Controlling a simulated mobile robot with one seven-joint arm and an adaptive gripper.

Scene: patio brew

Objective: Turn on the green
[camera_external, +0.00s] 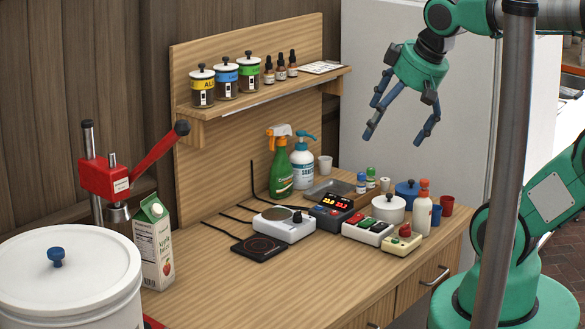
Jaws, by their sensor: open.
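My gripper (395,138) is open and empty, its fingers pointing down. It is in the air above the back right of the wooden counter, in front of a pale wall panel. A white switch box (366,230) on the counter has several rocker switches; red and dark green ones seem to show, but they are too small to tell on from off. A smaller cream box (401,242) with a red knob and a greenish face stands to its right. A dark unit (333,211) with glowing red digits stands behind the switch box. My gripper touches none of them.
A white hotplate (284,225), dark pad (258,248), white pot (388,208), orange-capped bottle (422,214), green spray bottle (280,165) and juice carton (154,247) crowd the counter. A shelf (320,80) holds jars.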

